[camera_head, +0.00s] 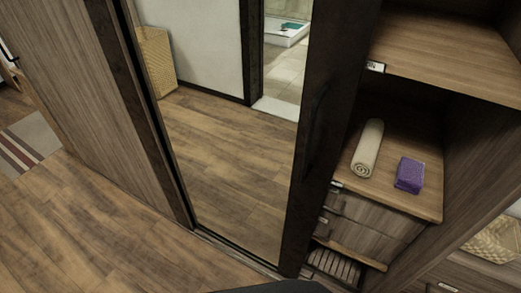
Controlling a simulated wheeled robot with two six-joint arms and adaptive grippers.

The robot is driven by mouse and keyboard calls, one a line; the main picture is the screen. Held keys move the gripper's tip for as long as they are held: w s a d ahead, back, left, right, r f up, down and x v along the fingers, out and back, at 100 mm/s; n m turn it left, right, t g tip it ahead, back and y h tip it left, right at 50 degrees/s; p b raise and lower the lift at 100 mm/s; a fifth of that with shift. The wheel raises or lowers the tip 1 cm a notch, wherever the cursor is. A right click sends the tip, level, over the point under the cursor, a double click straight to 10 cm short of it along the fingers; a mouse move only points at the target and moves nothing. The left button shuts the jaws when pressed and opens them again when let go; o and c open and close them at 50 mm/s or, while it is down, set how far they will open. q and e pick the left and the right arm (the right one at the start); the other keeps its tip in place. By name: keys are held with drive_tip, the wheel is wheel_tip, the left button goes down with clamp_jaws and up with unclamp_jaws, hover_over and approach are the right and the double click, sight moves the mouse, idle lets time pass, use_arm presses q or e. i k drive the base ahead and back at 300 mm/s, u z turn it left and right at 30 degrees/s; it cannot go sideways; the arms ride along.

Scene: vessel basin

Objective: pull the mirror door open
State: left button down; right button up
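The mirror door (225,165) stands upright in the middle of the head view, a tall mirror panel in a dark frame. A dark vertical handle (316,125) is on its right stile. The mirror reflects wood floor, a pale wall and a doorway. Shelves show uncovered just right of the door's right edge. Neither of my grippers shows. A dark shape at the bottom edge is cut off, and I cannot tell what it is.
A wood-grain panel (85,100) stands left of the mirror. Right of it, a shelf (410,190) holds a rolled beige towel (368,148) and a purple item (409,176), with drawers (370,228) below. A striped rug (29,143) lies at far left. Floor before the door is clear.

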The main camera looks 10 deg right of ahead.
sight(250, 103)
drive_tip(key=u, duration=0.3)
drive_tip(key=k, duration=1.4)
drive_tip(key=z, duration=1.65)
drive_tip(key=i, duration=0.5)
